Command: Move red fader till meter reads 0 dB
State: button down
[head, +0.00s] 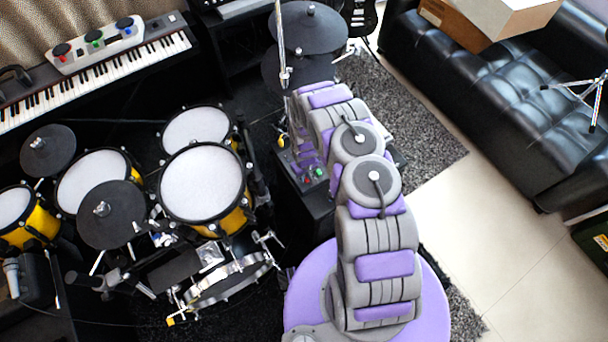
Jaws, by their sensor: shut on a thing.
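A dark control box (316,205) stands in the middle, with a small panel on top. A red knob (307,181), seemingly the red fader, and a green one (319,172) show on the panel. My grey and purple arm rises from the bottom, bends over at the top and comes down at the box. My gripper (304,164) is at the panel, beside the red knob, and is partly hidden by my arm. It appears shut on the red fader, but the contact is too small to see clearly. No meter reading can be made out.
A drum kit with yellow shells (238,220) and dark cymbals (310,27) stands left of and behind the box. A keyboard (100,70) with a white three-knob unit (95,43) is at upper left. A black sofa (500,110) is at right. Pale floor (520,270) is clear.

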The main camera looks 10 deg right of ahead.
jog(key=shift+w+a, duration=0.25)
jog(key=shift+w, duration=0.45)
jog(key=shift+w+a, duration=0.2)
jog(key=shift+w, duration=0.5)
jog(key=c, duration=1.1)
grip_release()
jog(key=shift+o, duration=0.2)
notch_tip(320, 180, up, 18)
jog(key=p, duration=0.4)
jog(key=shift+f, duration=0.25)
